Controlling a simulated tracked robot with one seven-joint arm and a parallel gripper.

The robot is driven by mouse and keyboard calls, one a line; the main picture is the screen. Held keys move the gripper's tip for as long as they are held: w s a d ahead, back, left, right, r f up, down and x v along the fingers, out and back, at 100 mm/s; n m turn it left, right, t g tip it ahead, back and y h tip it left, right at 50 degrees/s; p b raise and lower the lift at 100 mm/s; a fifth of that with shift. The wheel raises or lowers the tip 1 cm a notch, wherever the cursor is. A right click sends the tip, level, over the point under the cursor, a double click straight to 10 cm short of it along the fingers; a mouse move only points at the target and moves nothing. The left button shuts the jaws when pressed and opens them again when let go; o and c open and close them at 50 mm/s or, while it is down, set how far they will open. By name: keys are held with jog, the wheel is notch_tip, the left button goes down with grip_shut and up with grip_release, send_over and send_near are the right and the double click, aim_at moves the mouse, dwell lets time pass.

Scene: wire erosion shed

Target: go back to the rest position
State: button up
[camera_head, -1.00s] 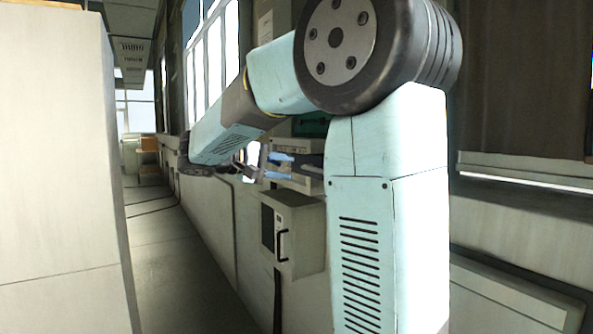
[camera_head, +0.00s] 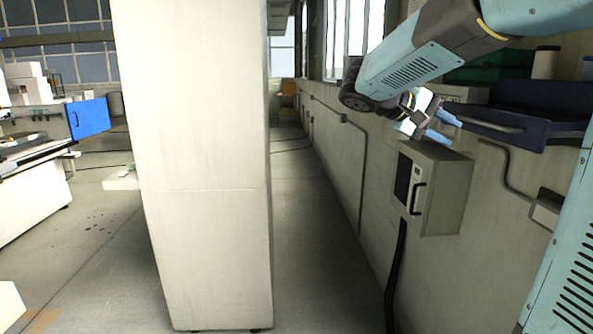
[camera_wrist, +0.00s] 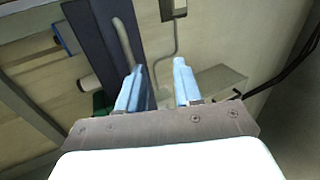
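My gripper (camera_head: 428,133) is at the right in the head view, at the end of my pale blue arm, in front of the wall and above a grey wall box. In the wrist view my gripper (camera_wrist: 158,85) shows two light blue fingers standing apart with nothing between them. A dark blue drawer or tray (camera_head: 520,122) with a handle lies just right of the fingers in the head view. In the wrist view its dark face and handle (camera_wrist: 122,45) are beyond the left finger; I cannot tell the exact gap.
A grey box (camera_head: 440,190) with a handle hangs on the wall below my gripper. A tall pale cabinet (camera_head: 205,180) stands left of centre. A clear floor aisle (camera_head: 315,240) runs between cabinet and wall. A machine with a blue panel (camera_head: 88,117) stands far left.

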jog(key=s+a+f+t+y, duration=0.2)
jog(key=s+a+f+y, duration=0.3)
jog(key=s, duration=0.4)
jog(key=s+a+f+t+y, duration=0.3)
jog(key=s+a+f+y, duration=0.2)
jog(key=s+f+y, duration=0.3)
jog(key=shift+s+a+m, duration=0.3)
jog(key=shift+s+m, duration=0.1)
jog(key=shift+s, duration=0.45)
